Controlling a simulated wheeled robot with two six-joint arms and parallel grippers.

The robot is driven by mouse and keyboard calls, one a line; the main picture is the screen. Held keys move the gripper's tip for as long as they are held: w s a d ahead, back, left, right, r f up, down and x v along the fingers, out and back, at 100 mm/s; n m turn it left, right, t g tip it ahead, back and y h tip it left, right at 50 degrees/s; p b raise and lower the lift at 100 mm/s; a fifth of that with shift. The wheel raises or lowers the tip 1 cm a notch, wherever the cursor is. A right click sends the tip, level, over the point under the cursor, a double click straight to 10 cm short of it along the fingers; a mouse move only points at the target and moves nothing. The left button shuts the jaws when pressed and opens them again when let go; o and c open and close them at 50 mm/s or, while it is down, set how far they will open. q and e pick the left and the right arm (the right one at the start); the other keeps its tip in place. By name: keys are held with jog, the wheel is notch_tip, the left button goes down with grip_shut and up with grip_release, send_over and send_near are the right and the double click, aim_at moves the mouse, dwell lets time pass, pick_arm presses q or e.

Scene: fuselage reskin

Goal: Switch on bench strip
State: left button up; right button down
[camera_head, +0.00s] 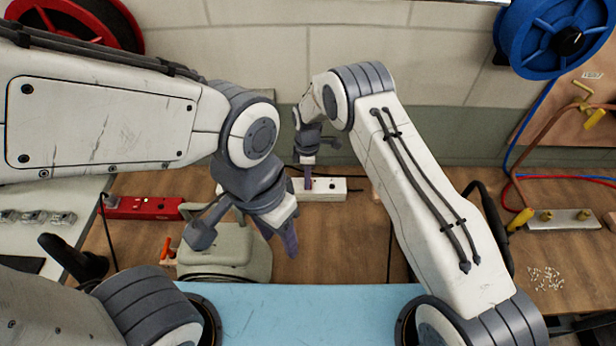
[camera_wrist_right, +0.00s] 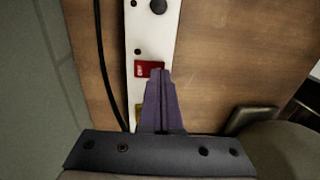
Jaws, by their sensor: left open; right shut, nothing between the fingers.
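The white bench strip (camera_head: 328,193) lies on the wooden bench below the wall in the head view. In the right wrist view the white strip (camera_wrist_right: 150,38) runs down from the top, with a red labelled switch (camera_wrist_right: 143,69) on it. My right gripper (camera_head: 308,184) is shut and empty, its tips over the strip; in the right wrist view its purple fingers (camera_wrist_right: 160,74) overlap the red switch's right edge. I cannot tell whether they touch it. A yellow patch beside the fingers is partly hidden. My left gripper (camera_head: 291,243) is open and empty over the bench.
A red strip (camera_head: 143,207) lies to the left on the bench. A grey-green rounded case (camera_head: 222,250) stands below my left gripper. A black cable (camera_wrist_right: 101,60) runs beside the white strip. A metal block with brass fittings (camera_head: 562,220) is at right.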

jog(key=shift+s+f+b, duration=0.15)
jog(key=shift+f+b, duration=0.1)
jog(key=shift+b, duration=0.2)
dwell(0.3)
jog(key=shift+w+b, duration=0.55)
jog(key=shift+b, duration=0.1)
jog(key=shift+w+r, duration=0.1)
jog(key=shift+w, duration=0.25)
jog(key=shift+r, duration=0.1)
